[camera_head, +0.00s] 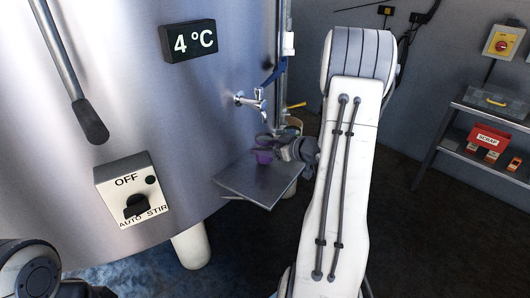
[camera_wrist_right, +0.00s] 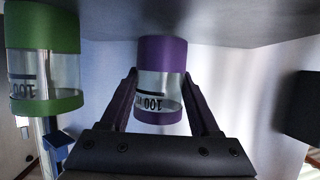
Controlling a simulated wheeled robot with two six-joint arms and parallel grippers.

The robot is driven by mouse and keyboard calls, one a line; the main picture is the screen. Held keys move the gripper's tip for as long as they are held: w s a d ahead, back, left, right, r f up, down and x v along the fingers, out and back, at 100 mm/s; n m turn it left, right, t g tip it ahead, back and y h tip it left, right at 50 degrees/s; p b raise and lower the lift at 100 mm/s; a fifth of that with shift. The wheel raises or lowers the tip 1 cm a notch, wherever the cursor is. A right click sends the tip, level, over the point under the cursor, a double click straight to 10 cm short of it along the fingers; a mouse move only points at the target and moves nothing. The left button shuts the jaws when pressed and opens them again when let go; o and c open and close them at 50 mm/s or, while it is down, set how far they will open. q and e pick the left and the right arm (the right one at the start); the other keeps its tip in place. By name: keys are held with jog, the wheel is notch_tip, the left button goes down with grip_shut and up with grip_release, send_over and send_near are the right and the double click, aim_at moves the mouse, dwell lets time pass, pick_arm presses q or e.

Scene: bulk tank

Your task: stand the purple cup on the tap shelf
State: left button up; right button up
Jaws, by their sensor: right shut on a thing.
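The purple cup (camera_head: 263,156) is a small clear measuring cup with purple bands, at the tap shelf (camera_head: 256,182), a grey metal plate under the tap. My right gripper (camera_head: 268,143) is shut on the cup. In the right wrist view the purple cup (camera_wrist_right: 160,82) sits between the two dark fingers (camera_wrist_right: 163,95). That view is upside down, with the shelf (camera_wrist_right: 210,18) along the top, and the cup looks upright. Its base is at the shelf surface; I cannot tell if it touches. My left gripper is not in view; only part of my left arm shows.
A green-banded cup (camera_wrist_right: 42,55) stands beside the purple cup in the right wrist view. The metal tap (camera_head: 252,100) sticks out of the tank (camera_head: 150,80) above the shelf.

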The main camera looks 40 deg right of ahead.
jog(key=shift+f, duration=0.5)
jog(key=shift+f, duration=0.15)
jog(key=o, duration=1.5)
jog(key=shift+c, duration=0.2)
jog(key=shift+s+r, duration=0.1)
jog(key=shift+r, duration=0.15)
jog(key=p+v, duration=0.2)
jog(key=v, duration=0.9)
jog(key=shift+s+d+r, duration=0.15)
jog(key=shift+s, duration=0.2)
